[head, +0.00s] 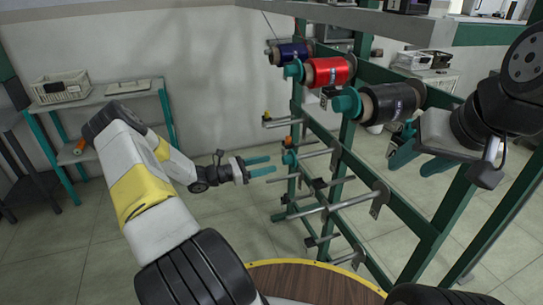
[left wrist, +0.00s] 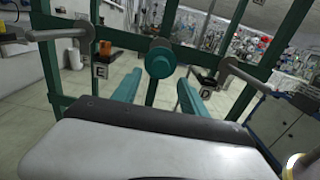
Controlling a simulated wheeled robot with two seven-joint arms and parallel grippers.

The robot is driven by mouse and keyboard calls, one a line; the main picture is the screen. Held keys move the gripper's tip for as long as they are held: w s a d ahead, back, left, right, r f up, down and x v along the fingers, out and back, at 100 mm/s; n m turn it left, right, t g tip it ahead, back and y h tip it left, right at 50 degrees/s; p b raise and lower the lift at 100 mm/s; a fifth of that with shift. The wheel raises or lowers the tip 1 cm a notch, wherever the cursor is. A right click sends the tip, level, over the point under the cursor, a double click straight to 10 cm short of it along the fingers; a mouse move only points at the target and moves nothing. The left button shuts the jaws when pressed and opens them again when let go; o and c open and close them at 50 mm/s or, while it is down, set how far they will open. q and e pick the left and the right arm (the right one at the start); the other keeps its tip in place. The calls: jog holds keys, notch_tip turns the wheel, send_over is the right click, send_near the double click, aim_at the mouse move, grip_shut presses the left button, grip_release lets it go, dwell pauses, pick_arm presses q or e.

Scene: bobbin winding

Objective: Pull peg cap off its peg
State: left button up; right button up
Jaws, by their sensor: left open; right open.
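A teal peg cap (head: 289,158) sits on a bare peg of the green rack, with no bobbin behind it. My left gripper (head: 271,165) is open, its two teal fingers pointing at this cap from the left, a small gap away. In the left wrist view the round cap (left wrist: 160,62) shows nearly centred, just beyond and between the open fingertips (left wrist: 158,80). Nothing is between the fingers.
The green rack (head: 347,150) holds bobbins in blue (head: 293,52), red (head: 328,71) and black (head: 393,103), above the cap. Several bare metal pegs stick out beside and below it. A teal side table (head: 100,101) stands at the left wall. The floor left of the rack is clear.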

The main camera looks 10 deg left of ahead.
aim_at(283, 161)
pick_arm(q)
jog(key=shift+x, duration=3.45)
grip_shut()
jog(key=shift+a, duration=0.15)
jog(key=shift+v, duration=2.9)
jog(key=shift+s, duration=0.1)
